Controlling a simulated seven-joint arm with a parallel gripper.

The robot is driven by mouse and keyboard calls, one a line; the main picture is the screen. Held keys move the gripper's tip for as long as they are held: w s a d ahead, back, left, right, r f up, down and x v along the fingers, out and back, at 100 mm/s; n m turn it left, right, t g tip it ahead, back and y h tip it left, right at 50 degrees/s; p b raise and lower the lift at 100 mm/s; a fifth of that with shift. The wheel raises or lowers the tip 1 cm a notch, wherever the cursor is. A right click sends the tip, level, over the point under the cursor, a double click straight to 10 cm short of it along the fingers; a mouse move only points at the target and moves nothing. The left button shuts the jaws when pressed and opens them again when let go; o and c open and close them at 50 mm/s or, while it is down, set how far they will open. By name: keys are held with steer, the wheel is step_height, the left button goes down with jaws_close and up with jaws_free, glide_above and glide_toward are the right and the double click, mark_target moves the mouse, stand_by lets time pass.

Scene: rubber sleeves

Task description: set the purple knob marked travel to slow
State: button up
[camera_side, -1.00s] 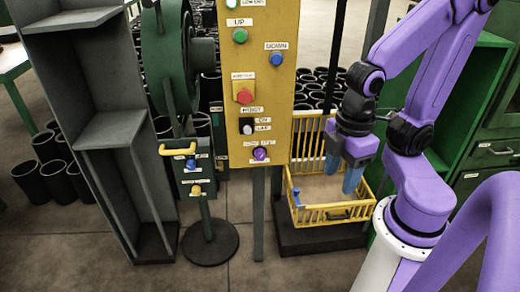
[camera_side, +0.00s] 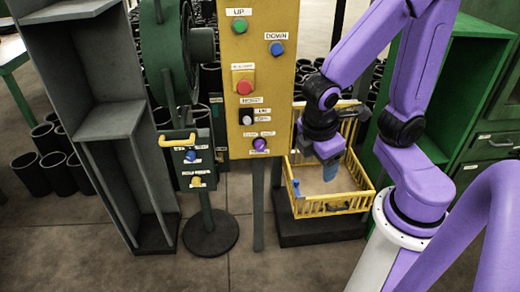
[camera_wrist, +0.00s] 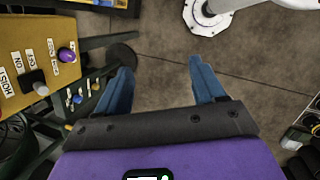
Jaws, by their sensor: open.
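The purple knob (camera_side: 260,144) sits at the bottom of the yellow control panel (camera_side: 240,80) in the side view, with small labels around it that are too small to read surely. In the wrist view the purple knob (camera_wrist: 66,54) is at the upper left, beside the left finger and apart from it. Which way the knob points is unclear. My gripper (camera_side: 331,170) is right of the panel, fingers down in front of the yellow crate. In the wrist view my gripper (camera_wrist: 160,75) has its blue fingers wide apart with only floor between them.
The hoist switch (camera_side: 246,117) is just above the knob. A green box with blue and yellow knobs (camera_side: 194,168) stands left of the panel, with a yellow handle (camera_side: 177,139) on top. The yellow crate (camera_side: 335,207) is below my gripper. A grey shelf (camera_side: 100,110) stands at left.

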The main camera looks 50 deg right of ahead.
steer(key=w+d+f+n+t+h, duration=0.1)
steer(key=w+d+f+h, duration=0.1)
steer(key=w+f+h, duration=0.45)
steer(key=n+t+h, duration=0.4)
steer(key=n+t, duration=0.6)
steer(key=n, duration=0.2)
glide_toward(260, 148)
steer(key=x, duration=0.9)
steer(key=shift+w+d, duration=0.2)
steer(key=shift+d, duration=0.05)
steer(key=c, duration=1.1)
